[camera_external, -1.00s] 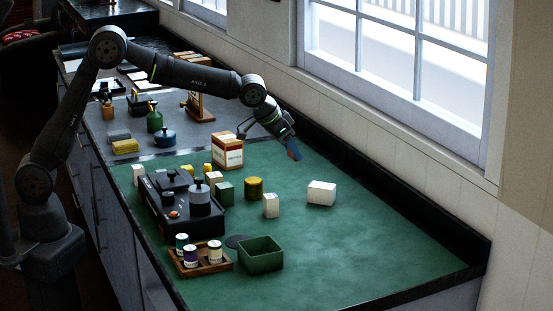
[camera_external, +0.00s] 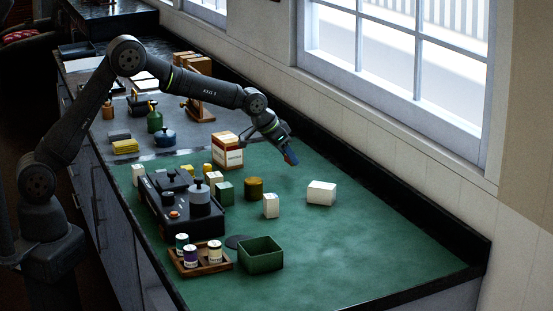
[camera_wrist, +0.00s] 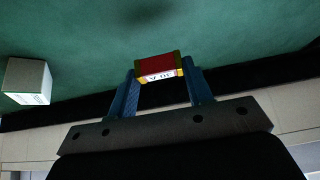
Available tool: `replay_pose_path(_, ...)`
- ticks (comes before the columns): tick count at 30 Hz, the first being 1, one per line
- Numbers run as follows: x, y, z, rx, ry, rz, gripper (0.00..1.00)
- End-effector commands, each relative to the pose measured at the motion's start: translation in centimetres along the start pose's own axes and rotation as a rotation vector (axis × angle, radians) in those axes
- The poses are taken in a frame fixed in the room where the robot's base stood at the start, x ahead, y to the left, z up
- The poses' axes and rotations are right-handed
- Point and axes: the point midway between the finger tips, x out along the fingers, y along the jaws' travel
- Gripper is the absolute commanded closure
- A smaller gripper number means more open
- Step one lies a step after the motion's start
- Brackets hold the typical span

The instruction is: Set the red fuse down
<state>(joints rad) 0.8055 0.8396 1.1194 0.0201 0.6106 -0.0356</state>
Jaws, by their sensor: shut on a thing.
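The red fuse (camera_wrist: 157,61), a small block with a red top, yellow ends and a white lettered label, sits between the two blue fingers in the wrist view. My gripper (camera_wrist: 160,80) is shut on it, one finger at each end. In the outside view my gripper (camera_external: 291,158) points down over the far part of the green mat (camera_external: 345,240), right of the white and red carton. There the fuse is too small and hidden by the fingers to make out clearly. A gap above the mat seems to show under the gripper.
A white box (camera_external: 321,193) stands on the mat in front of the gripper; a white box also shows in the wrist view (camera_wrist: 27,80). The carton (camera_external: 228,152) is close on the left. A green bin (camera_external: 261,254) stands nearer the front. The mat's right side is clear.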

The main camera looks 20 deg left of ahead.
Motion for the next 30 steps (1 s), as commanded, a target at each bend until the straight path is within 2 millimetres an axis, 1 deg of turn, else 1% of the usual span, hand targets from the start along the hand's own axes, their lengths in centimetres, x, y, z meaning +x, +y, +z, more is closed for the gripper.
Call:
replay_pose_path(3, 1.5, 0.0, 1.1, 0.000, -0.004, 0.000, 0.75)
replay_pose_path(7, 2.8, 0.1, 1.9, 0.000, -0.003, 0.001, 0.75)
replay_pose_path(18, 3.2, 0.1, 2.1, 0.000, -0.002, 0.001, 0.75)
replay_pose_path(19, 3.2, 0.1, 2.1, 0.000, -0.001, 0.001, 0.50)
replay_pose_path(21, 3.1, 0.1, 2.1, 0.000, -0.001, 0.001, 0.36)
replay_pose_path(22, 3.1, 0.1, 2.1, 0.000, -0.001, 0.001, 0.32)
replay_pose_path(30, 3.1, 0.1, 2.1, 0.000, -0.001, 0.001, 0.32)
